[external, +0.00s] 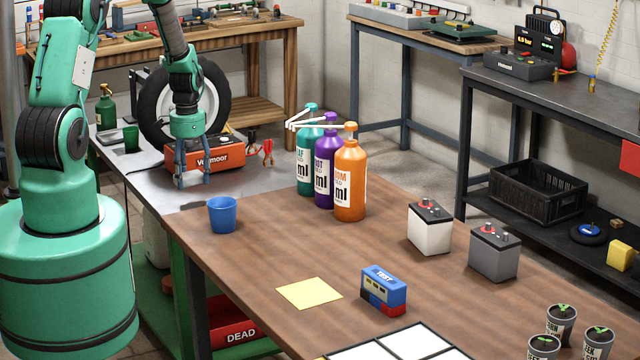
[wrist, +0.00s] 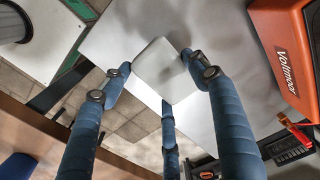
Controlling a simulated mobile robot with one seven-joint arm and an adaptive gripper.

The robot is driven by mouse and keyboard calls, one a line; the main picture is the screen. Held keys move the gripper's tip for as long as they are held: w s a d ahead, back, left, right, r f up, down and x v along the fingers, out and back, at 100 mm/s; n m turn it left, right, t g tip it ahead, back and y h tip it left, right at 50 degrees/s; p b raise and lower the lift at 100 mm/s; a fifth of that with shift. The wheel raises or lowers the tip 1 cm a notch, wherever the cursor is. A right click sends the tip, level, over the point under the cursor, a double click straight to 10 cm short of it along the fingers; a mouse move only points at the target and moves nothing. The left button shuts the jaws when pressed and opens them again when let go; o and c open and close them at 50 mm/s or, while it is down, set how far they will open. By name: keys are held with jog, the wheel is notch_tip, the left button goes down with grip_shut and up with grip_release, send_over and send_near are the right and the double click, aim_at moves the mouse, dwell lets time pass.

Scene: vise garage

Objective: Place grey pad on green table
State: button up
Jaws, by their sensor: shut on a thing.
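My gripper (external: 193,183) hangs fingers down over the grey metal surface (external: 140,172), in front of the red charger. In the wrist view its blue fingers (wrist: 162,85) are shut on a light grey pad (wrist: 158,62), a small block with rounded corners. Green shows on the frame (external: 187,280) below the worktops, and on the edge of a pale surface (wrist: 75,12) at the upper left of the wrist view. I cannot tell for sure which is the green table.
The red charger (external: 205,155) stands close behind my gripper, with a wheel (external: 170,105) behind it. A blue cup (external: 222,215) and several bottles (external: 350,180) stand to the right on the wooden top. A floor gap (wrist: 118,112) shows beneath.

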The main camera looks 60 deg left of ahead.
jog(key=b, duration=0.1)
send_over(206, 188)
jog(key=shift+f, duration=0.45)
jog(key=shift+f+b, duration=0.65)
jog(key=shift+f, duration=1.15)
jog(key=shift+f, duration=0.1)
jog(key=o, duration=1.1)
notch_tip(206, 188, up, 12)
jog(key=shift+r+p, duration=0.1)
jog(key=shift+p, duration=1.1)
